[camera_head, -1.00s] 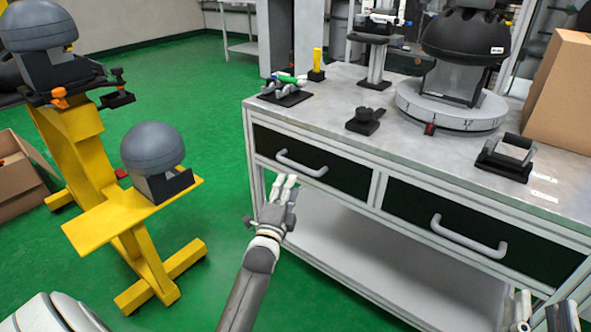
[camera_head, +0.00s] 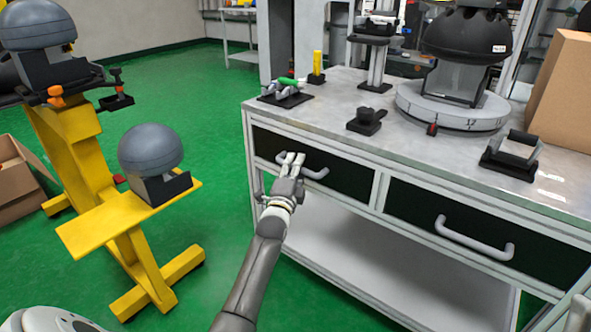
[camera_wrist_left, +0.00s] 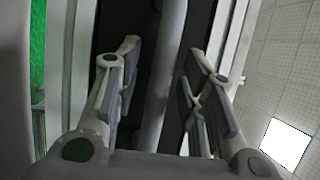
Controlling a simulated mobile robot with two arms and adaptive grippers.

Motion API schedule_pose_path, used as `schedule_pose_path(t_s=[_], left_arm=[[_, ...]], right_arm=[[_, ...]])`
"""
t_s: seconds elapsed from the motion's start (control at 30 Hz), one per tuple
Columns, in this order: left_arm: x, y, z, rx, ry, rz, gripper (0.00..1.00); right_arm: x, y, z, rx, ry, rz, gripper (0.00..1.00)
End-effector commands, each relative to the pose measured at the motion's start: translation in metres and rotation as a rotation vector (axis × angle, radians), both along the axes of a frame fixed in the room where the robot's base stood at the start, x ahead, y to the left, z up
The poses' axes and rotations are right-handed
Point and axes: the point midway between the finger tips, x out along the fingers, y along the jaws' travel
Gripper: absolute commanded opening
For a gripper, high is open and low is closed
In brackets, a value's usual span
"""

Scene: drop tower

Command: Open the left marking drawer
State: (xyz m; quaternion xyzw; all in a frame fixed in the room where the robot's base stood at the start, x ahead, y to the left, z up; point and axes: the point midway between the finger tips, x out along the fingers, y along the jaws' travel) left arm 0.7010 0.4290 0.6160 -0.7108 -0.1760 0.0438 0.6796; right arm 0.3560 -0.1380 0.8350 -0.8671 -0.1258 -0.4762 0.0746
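The left marking drawer (camera_head: 345,176) has a dark front and a light grey bar handle (camera_head: 316,174); it is closed in the workbench. My left gripper (camera_head: 291,159) is at the handle, its fingers reaching toward the drawer front. In the left wrist view the left gripper (camera_wrist_left: 157,75) is open, with the handle bar (camera_wrist_left: 165,70) running between its two fingers. I cannot tell whether either finger touches the bar. Only a small piece of my right gripper (camera_head: 578,315) shows at the lower right edge; its fingers cannot be made out.
A second closed drawer (camera_head: 420,215) with its own handle (camera_head: 473,240) is to the right. The bench top (camera_head: 330,100) carries fixtures and a black helmet (camera_head: 466,37) on a round base. A yellow stand (camera_head: 130,225) with grey helmets is at the left. Green floor lies between.

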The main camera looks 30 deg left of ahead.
Motion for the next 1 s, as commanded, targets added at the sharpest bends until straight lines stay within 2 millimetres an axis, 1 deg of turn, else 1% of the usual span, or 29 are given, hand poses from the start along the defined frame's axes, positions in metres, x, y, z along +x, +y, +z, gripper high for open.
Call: schedule_pose_path(t_s=[0.27, 0.5, 0.57, 0.87, 1.0], left_arm=[[0.0006, 0.0002, 0.0000, 0.000, 0.000, 0.000, 0.37], [0.0004, 0.0001, -0.0001, 0.000, 0.001, 0.000, 0.06], [0.0003, 0.0001, -0.0002, 0.000, 0.001, 0.000, 0.00], [0.0002, 0.0000, -0.0005, 0.000, 0.001, 0.000, 0.00], [-0.0019, 0.0001, -0.0003, -0.001, 0.002, 0.000, 0.00]], right_arm=[[-0.0009, -0.0001, 0.0007, 0.002, -0.006, 0.000, 0.40], [-0.0007, 0.0000, 0.0006, 0.002, -0.005, 0.001, 0.40], [-0.0007, 0.0000, 0.0006, 0.002, -0.004, 0.001, 0.40], [-0.0006, 0.0000, 0.0007, 0.002, -0.004, 0.001, 0.40], [0.0033, 0.0009, 0.0001, -0.005, 0.018, 0.000, 0.40]])
